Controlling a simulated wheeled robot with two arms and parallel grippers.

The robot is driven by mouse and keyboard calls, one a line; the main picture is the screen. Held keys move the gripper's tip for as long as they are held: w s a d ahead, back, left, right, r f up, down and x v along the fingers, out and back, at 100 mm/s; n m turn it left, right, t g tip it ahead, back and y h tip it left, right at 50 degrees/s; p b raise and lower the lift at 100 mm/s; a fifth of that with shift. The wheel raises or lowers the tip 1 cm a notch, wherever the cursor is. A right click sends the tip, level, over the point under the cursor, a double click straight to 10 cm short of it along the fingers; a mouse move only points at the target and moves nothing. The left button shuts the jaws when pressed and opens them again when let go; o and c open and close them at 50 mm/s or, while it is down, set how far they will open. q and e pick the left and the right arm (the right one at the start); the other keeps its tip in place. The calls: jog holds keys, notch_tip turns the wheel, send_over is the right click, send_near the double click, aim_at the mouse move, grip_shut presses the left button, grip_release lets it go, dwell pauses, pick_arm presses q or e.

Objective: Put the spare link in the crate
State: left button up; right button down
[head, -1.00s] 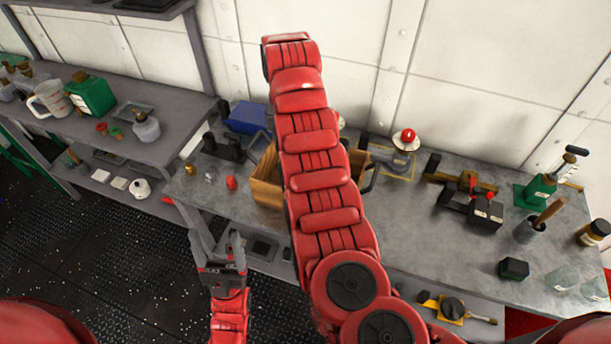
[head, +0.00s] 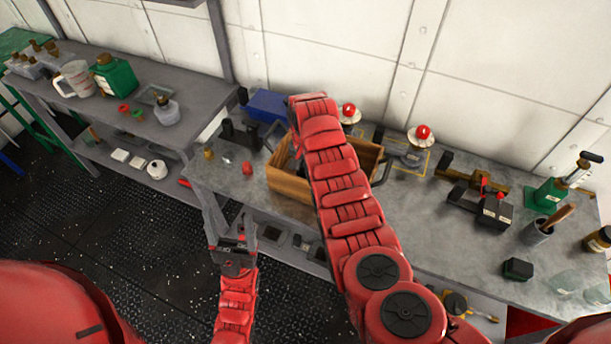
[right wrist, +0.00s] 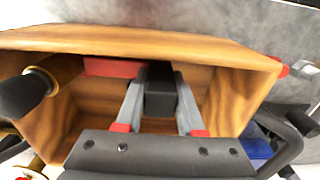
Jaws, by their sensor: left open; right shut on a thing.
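The wooden crate (head: 290,186) stands on the grey bench, partly hidden behind my right arm. In the right wrist view its wooden wall (right wrist: 245,92) surrounds my right gripper (right wrist: 160,118). That gripper is shut on a dark block, which I take for the spare link (right wrist: 160,88), and holds it over or inside the crate. Whether the link touches the crate floor I cannot tell. In the head view my right gripper is hidden by my arm. My left gripper (head: 232,228) is open and empty, in front of the bench's left part.
A red piece (right wrist: 112,67) shows inside the crate by its wall. A blue box (head: 267,105) stands behind the crate. A red-topped lamp-like item (head: 421,137) and a black clamp-like tool (head: 480,203) stand to its right. A shelf (head: 120,110) with jugs is at the left.

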jog(key=shift+f, duration=1.45)
jog(key=shift+f, duration=0.15)
jog(key=c, duration=0.5)
grip_release()
jog(key=shift+r, duration=0.25)
notch_tip(320, 180, up, 11)
jog(key=shift+a+f+b, duration=0.1)
jog(key=shift+b, duration=1)
jog(key=shift+r, duration=0.5)
